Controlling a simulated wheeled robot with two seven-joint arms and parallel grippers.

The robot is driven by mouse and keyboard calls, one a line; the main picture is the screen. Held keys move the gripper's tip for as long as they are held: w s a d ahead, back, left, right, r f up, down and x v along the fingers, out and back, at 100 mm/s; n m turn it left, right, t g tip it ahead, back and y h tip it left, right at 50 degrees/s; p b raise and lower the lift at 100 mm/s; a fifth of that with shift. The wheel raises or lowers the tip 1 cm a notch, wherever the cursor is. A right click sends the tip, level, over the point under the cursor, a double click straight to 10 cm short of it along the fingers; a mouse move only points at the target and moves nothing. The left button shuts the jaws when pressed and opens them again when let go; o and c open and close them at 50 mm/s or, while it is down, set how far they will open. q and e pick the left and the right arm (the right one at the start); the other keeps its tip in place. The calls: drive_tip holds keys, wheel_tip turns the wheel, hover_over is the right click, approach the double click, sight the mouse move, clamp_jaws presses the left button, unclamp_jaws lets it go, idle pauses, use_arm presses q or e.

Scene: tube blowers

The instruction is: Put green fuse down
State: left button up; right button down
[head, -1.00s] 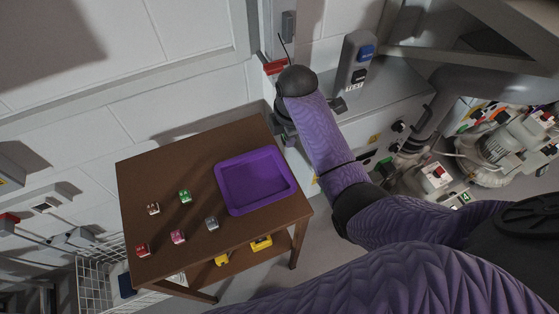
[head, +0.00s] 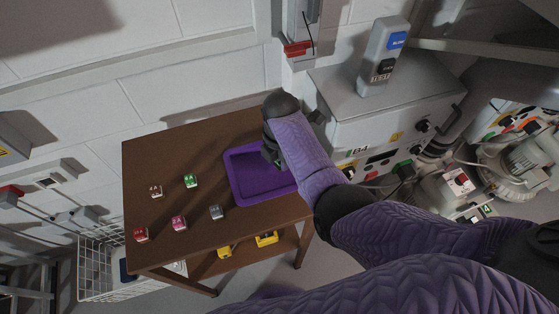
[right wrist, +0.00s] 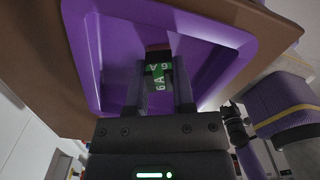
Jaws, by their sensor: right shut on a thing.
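A green fuse (right wrist: 159,72) with white lettering and a dark part shows between the fingers of my right gripper (right wrist: 162,88) in the right wrist view. The gripper is shut on it, over the purple tray (right wrist: 88,60). In the head view my right gripper (head: 271,154) is over the upper part of the purple tray (head: 238,187), and the held fuse is hidden there. I cannot tell whether the fuse touches the tray floor. Another green fuse (head: 191,181) stands on the brown table (head: 165,165). My left gripper is not in view.
Several other fuses stand left of the tray: a brown one (head: 156,191), a red one (head: 141,235), a pink one (head: 179,223) and a grey one (head: 215,212). A grey cabinet (head: 345,100) with a test box (head: 384,58) stands right of the table. Yellow items (head: 266,239) lie on the lower shelf.

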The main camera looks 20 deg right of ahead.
drive_tip(key=shift+r, duration=0.1)
drive_tip(key=shift+c, duration=2.3)
unclamp_jaws()
wheel_tip(320, 180, up, 12)
drive_tip(key=p, duration=0.6)
